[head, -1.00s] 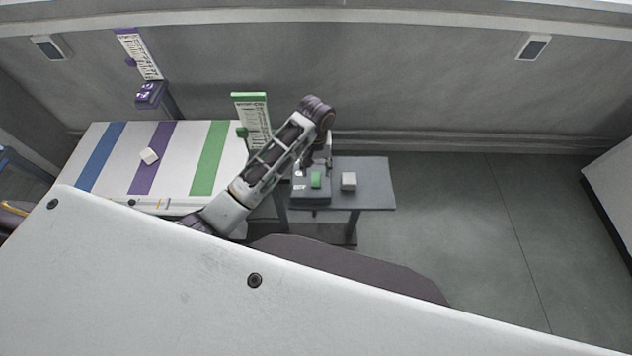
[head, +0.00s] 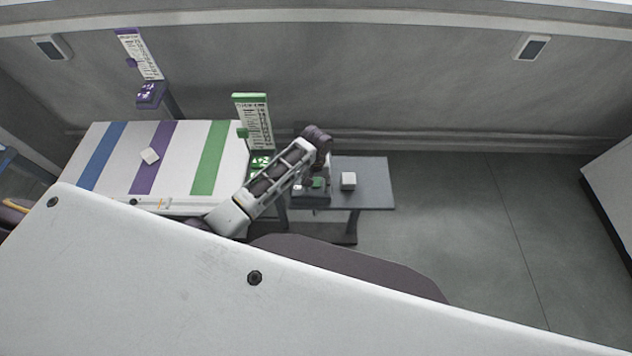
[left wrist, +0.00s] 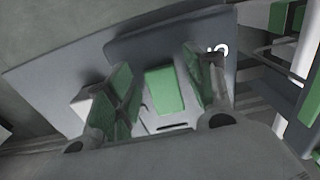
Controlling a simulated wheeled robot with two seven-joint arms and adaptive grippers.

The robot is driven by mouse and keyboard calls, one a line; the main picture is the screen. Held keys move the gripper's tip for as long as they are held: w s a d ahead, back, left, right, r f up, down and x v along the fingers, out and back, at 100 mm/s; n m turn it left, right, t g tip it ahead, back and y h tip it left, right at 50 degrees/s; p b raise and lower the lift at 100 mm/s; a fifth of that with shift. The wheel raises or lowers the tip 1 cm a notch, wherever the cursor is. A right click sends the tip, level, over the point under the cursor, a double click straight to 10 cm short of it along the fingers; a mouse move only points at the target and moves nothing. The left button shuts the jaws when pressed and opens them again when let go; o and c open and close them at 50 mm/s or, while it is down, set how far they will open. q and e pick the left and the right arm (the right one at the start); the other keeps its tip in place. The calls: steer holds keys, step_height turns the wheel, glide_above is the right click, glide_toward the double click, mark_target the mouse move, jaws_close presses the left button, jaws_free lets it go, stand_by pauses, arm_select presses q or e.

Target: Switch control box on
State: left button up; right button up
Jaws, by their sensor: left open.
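The control box (head: 312,201) is a dark box on a small grey table, with a green switch (head: 318,182) on top. The switch also shows in the left wrist view (left wrist: 164,92), and part of the dark box top (left wrist: 150,42) with a white marking lies beyond it. My left gripper (left wrist: 160,78) is open, with one finger on either side of the green switch in that view. I cannot tell whether the fingers touch it. In the head view my left wrist hides most of the gripper and part of the box. My right gripper is not in view.
A small white block (head: 348,180) stands on the grey table (head: 375,190) right of the box. Left are a striped white table (head: 190,135), a green sign (head: 255,125) and a purple control stand (head: 151,94).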

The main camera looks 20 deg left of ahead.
arm_select(q)
steer(key=c, duration=1)
steer(key=shift+w, duration=0.1)
steer(key=shift+w+a+r+g+h, duration=0.1)
steer(key=shift+w+g+h, duration=0.05)
steer(key=shift+g, duration=0.5)
steer(key=shift+w+a+r+g+h, duration=0.1)
steer(key=shift+g+h, duration=0.05)
steer(key=shift+g, duration=0.5)
steer(key=shift+w+r+g+h, duration=0.1)
steer(key=shift+w+g+h, duration=0.15)
steer(key=shift+g, duration=0.65)
steer(key=o, duration=1)
